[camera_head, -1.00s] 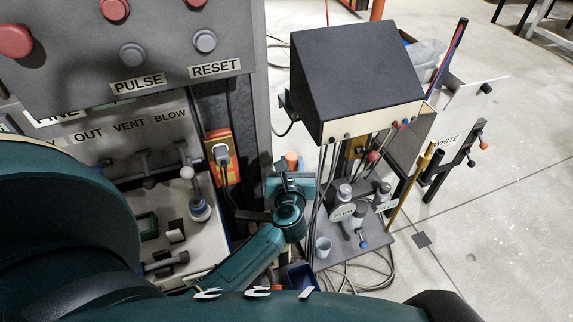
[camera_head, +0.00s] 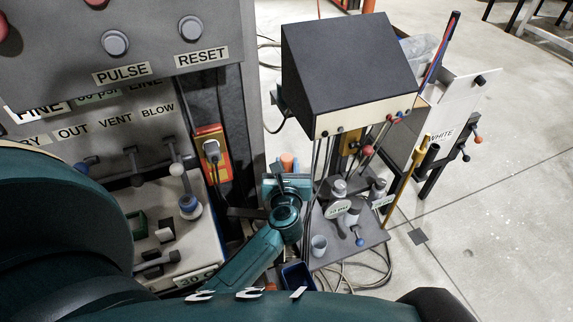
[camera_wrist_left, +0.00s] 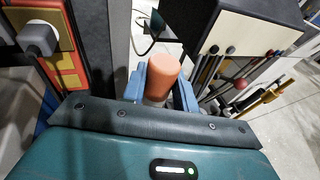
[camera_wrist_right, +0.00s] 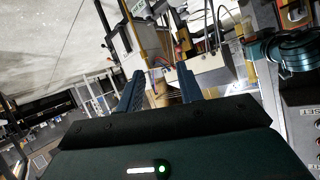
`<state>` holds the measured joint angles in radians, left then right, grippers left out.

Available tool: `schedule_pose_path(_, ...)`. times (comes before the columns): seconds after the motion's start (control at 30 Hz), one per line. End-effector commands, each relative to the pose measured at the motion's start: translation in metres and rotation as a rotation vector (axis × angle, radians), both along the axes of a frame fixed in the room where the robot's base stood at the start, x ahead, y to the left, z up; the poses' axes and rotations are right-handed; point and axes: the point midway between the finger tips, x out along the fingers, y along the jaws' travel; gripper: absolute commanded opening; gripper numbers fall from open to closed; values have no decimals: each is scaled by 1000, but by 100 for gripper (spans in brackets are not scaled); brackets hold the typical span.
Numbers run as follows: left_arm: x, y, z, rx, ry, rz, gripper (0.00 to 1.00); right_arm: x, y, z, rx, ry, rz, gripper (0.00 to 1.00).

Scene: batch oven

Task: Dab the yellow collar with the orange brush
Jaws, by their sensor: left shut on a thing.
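My left gripper (camera_head: 287,182) is shut on an orange-topped cylinder, which looks like the orange brush (camera_head: 288,161). The brush shows in the left wrist view (camera_wrist_left: 162,74) standing between the two blue fingers of my left gripper (camera_wrist_left: 161,92); its lower part is hidden behind the wrist. The gripper is between the control panel and the dark-topped stand. I cannot pick out the yellow collar with certainty. My right gripper (camera_wrist_right: 158,92) shows only in its wrist view, with its fingers apart; a tan thing shows between them, seemingly beyond.
A control panel (camera_head: 160,30) with buttons and levers stands at the left. A dark-topped box (camera_head: 350,70) stands above a grey shelf (camera_head: 340,250) with cups and knobs. A yellow pole (camera_head: 408,180) leans at its right. The floor (camera_head: 510,220) at the right is clear.

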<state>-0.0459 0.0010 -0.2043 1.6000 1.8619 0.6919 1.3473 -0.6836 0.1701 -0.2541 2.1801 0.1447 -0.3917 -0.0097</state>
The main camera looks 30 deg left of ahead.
Motion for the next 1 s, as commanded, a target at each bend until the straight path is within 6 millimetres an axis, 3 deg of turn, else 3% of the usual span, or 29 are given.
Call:
schedule_pose_path(0.5,0,0,-45,-1,1,1,0,-4,-13,3,2,-112,-38,36)
schedule_pose_path(1.0,0,0,-56,0,1,1,0,-10,-18,12,-3,-156,-44,36)
